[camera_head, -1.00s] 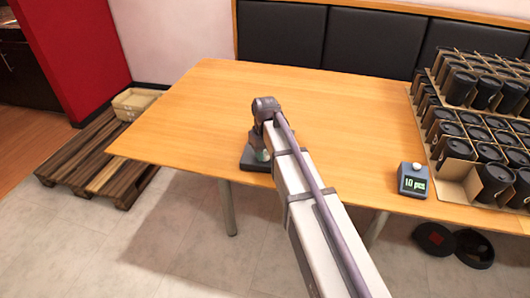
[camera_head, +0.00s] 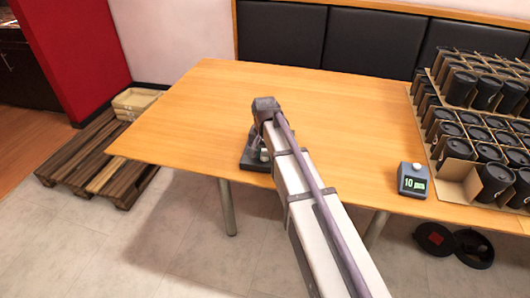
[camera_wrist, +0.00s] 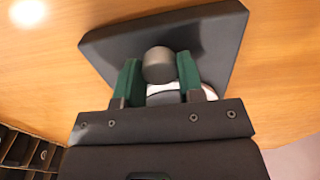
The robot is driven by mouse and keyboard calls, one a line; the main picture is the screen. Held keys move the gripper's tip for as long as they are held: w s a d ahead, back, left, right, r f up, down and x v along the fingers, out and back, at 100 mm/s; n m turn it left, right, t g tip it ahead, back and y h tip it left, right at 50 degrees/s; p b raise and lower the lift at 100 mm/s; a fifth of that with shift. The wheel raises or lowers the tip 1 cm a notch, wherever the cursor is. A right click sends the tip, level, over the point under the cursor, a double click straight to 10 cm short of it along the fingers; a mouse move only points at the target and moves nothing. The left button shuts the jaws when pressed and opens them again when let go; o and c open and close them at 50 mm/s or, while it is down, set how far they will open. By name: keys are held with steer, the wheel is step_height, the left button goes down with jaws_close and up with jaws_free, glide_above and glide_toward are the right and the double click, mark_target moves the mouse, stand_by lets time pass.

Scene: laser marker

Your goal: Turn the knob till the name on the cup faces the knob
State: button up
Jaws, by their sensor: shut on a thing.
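In the wrist view a round grey knob (camera_wrist: 158,64) stands over a dark base plate (camera_wrist: 215,35). The two green fingers of my gripper (camera_wrist: 158,76) are on either side of the knob and shut on it. A white rounded thing (camera_wrist: 208,91) shows partly behind the fingers; I cannot tell if it is the cup. No name can be read on it. In the head view the dark base (camera_head: 252,164) sits near the table's front edge, and my arm hides most of the fixture and the gripper.
The wooden table (camera_head: 330,120) is clear at its left and middle. Stacked dark cups (camera_head: 495,178) in cardboard dividers fill its right end. A small counter box (camera_head: 412,180) with a green display stands before them. A pallet (camera_head: 100,165) lies on the floor at left.

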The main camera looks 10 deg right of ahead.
mark_target(265, 154)
steer(key=shift+m, duration=1.3)
steer(key=o, duration=0.9)
step_height(265, 154, up, 11)
steer(key=p, duration=1)
steer(key=shift+f+p, duration=0.1)
steer(key=shift+p, duration=0.3)
